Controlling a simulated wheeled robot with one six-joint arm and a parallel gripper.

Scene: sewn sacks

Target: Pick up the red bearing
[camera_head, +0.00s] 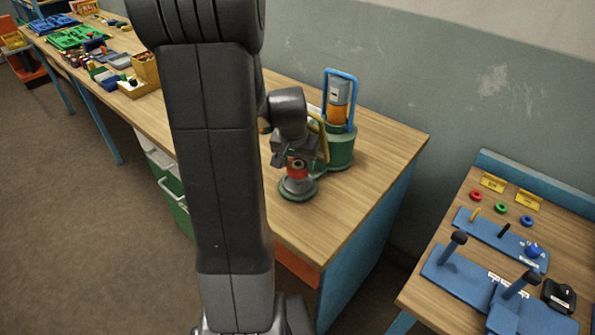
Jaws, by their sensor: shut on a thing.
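The red bearing (297,172) is a small red ring-like piece with a dark centre. It is at the top of a grey cone-shaped stand with a green base (297,191), near the right end of the long wooden table. My gripper (294,161) points down and is shut on the red bearing. The fingers and the gripper body hide part of it. I cannot tell whether the bearing still touches the stand.
A green machine with a blue handle frame (340,125) stands close behind my gripper. A separate table (425,290) at the right holds a small red ring (476,195), other coloured rings and blue lever panels. Trays and parts fill the long table's far left.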

